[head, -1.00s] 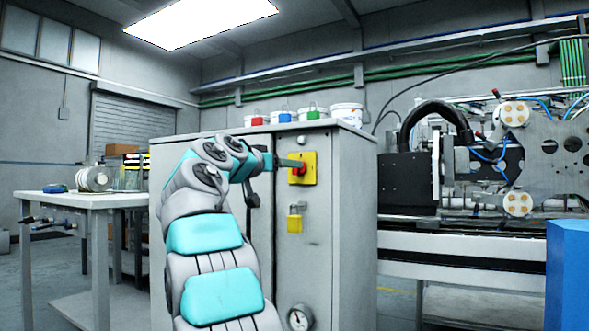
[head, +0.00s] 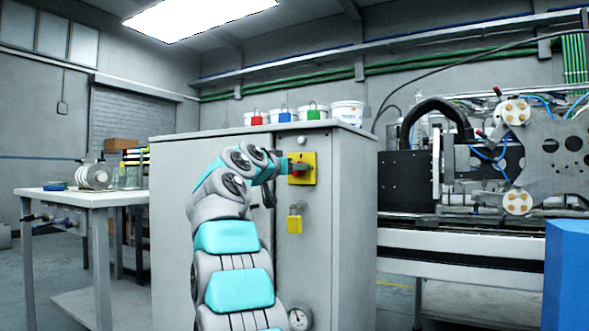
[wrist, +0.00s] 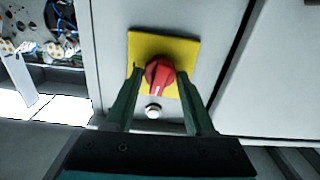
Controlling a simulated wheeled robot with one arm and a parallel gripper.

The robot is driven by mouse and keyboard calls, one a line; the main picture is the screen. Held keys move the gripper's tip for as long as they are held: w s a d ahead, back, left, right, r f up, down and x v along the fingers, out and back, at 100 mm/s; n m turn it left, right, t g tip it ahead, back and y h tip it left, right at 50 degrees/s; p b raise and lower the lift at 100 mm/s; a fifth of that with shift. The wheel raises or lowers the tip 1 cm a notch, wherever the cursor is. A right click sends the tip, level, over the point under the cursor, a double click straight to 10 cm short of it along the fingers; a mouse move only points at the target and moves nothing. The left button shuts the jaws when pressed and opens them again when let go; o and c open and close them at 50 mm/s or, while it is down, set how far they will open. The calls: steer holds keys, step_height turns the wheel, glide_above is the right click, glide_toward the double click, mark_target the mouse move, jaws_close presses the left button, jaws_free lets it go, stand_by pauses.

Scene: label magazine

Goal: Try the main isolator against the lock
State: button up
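The main isolator has a red rotary knob (wrist: 160,76) on a yellow plate (wrist: 178,45); its plate shows in the head view (head: 309,179) on the grey cabinet's front. My gripper (wrist: 161,72) has its two fingers on either side of the knob. A narrow gap shows at the left finger; contact at the right finger is unclear. The knob's pale mark points down in the wrist view, towards a round silver fitting (wrist: 152,111). A yellow padlock (head: 294,225) hangs from a grey hasp below the isolator in the head view and is out of the wrist view.
The grey cabinet (head: 342,230) carries several white tubs, with red, blue and green padlocks in front. A gauge (head: 298,319) sits low on it. A white bench (head: 95,198) stands left, a machine (head: 470,245) right and a blue block (head: 567,270) at the right edge.

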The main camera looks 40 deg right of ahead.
jaws_close()
steer(key=shift+n, duration=1.1)
steer(key=shift+o, duration=2.4)
jaws_free()
steer(key=b+v, duration=0.2)
steer(key=v, duration=0.6)
steer(key=shift+w, duration=0.1)
